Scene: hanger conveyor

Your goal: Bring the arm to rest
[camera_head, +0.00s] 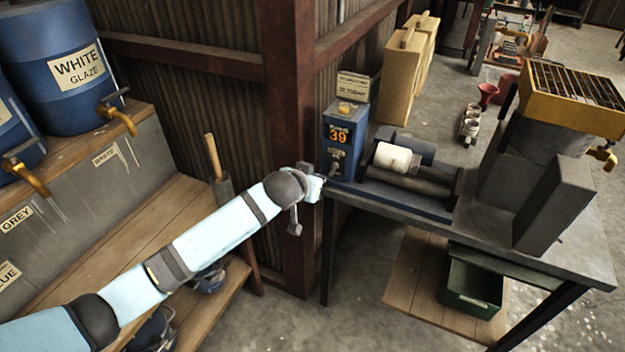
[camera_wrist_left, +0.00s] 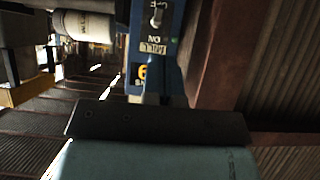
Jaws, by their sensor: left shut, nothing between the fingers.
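My left arm reaches in from the lower left in the head view. Its gripper (camera_head: 314,178) is at the front of a blue control box (camera_head: 343,140) marked 39, close to a small lever (camera_head: 336,166) on it. The gripper is shut and empty. In the wrist view the shut fingertips (camera_wrist_left: 150,99) are in front of the blue box (camera_wrist_left: 168,75), which carries a switch (camera_wrist_left: 157,17) and an ON label. I cannot tell whether the fingers touch the box. My right gripper is out of view.
A roller machine (camera_head: 408,183) with a white jar (camera_head: 393,157) stands on the grey bench (camera_head: 490,238). A rusty post (camera_head: 290,130) is close behind my left arm. Blue glaze barrels (camera_head: 62,65) stand at left. A green bin (camera_head: 472,289) sits under the bench.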

